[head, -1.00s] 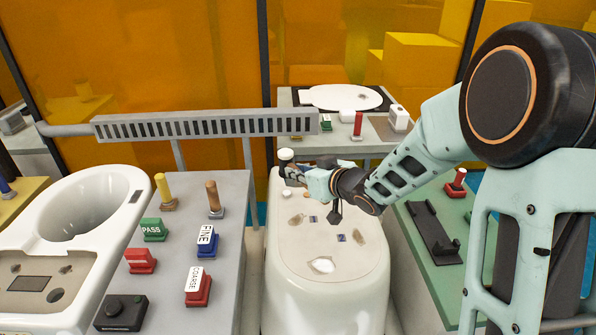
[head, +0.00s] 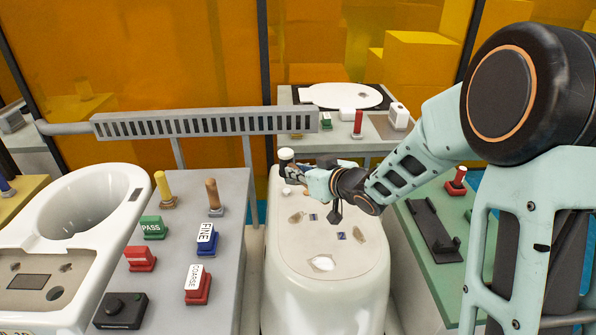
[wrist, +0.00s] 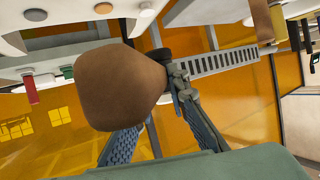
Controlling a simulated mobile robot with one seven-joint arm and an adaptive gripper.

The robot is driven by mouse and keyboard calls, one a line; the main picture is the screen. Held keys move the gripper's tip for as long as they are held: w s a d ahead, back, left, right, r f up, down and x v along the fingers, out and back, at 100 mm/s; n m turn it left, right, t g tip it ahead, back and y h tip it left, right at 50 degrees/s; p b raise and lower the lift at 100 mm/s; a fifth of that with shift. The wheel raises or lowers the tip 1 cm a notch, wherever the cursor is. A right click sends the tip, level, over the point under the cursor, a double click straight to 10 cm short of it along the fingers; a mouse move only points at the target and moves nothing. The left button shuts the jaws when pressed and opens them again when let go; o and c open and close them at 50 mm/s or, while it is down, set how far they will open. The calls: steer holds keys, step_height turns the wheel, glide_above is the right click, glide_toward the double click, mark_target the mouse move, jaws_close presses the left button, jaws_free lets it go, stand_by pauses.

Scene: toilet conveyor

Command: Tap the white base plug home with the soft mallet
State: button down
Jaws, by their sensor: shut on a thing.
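My gripper (head: 294,174) is shut on the soft mallet, whose pale-topped, dark-banded end (head: 286,154) stands up at the gripper's left. In the wrist view a large brown rounded part of the mallet (wrist: 122,88) fills the middle, close to the camera, between my fingers. The gripper is above the far end of an upturned white toilet base (head: 325,290). A small white round piece (head: 287,192), perhaps the base plug, shows on the base just below the gripper. I cannot tell how deep it sits or whether the mallet touches it.
A grey bench (head: 226,262) at left carries PASS, FINE and COARSE blocks and two upright handles. A white toilet bowl (head: 60,225) stands further left. A green bench (head: 421,275) with a black cradle (head: 433,232) is at right. A slotted rail (head: 205,125) crosses behind.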

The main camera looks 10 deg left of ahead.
step_height(320, 180, down, 6)
steer(key=b, duration=0.4)
steer(key=shift+b, duration=0.35)
step_height(320, 180, up, 6)
steer(key=p, duration=0.5)
steer(key=shift+f, duration=0.2)
step_height(320, 180, up, 4)
steer(key=p, duration=0.3)
steer(key=shift+p, duration=0.3)
steer(key=shift+f, duration=0.15)
steer(key=shift+f+b, duration=1.2)
steer(key=shift+f, duration=0.15)
steer(key=shift+f, duration=0.15)
